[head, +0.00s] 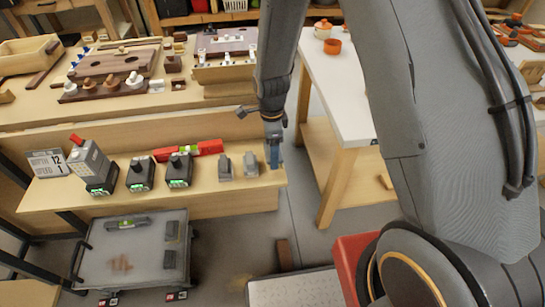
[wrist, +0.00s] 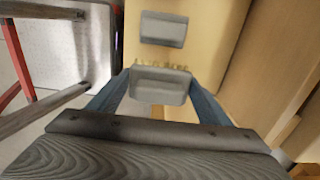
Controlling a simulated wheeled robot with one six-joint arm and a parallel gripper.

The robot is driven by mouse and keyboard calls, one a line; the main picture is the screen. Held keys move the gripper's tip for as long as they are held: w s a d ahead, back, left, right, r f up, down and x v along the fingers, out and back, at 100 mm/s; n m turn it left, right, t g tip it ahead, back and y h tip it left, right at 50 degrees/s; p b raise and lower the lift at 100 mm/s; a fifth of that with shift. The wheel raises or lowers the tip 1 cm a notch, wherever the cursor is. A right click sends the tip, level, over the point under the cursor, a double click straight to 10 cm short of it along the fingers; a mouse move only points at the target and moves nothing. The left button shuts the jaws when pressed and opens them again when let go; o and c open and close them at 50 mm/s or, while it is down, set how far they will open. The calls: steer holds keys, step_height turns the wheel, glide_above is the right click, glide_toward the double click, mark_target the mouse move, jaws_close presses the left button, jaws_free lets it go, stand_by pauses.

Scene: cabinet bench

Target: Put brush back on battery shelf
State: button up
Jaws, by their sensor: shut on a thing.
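My gripper (head: 274,152) is at the right end of the pale wooden battery shelf (head: 215,203). In the wrist view, its two blue fingers (wrist: 158,92) are shut on a grey block-shaped thing (wrist: 160,84), which I take as the brush. A tan, bristle-like fringe shows along its far edge. In the head view, the front finger mostly hides it. The shelf (wrist: 200,50) is beneath it in the wrist view. I cannot tell whether the held thing touches the shelf.
A similar grey block (head: 251,164) stands just left of my gripper, with another (head: 225,167) beside it. Chargers with green displays (head: 180,170), a red level (head: 205,147) and a calendar sign (head: 48,162) stand further left. A grey cart (head: 148,245) is below. A white table (head: 345,95) is at right.

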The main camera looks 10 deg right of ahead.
steer(key=shift+f, duration=1.85)
steer(key=shift+f, duration=0.15)
steer(key=o, duration=1.1)
step_height(320, 180, up, 12)
steer(key=shift+r+b, duration=0.15)
steer(key=shift+b, duration=0.4)
steer(key=s+d+r+n, duration=0.5)
steer(key=s+n, duration=0.3)
steer(key=n, duration=0.1)
steer(key=s+d+r+n, duration=0.6)
steer(key=s+n, duration=0.3)
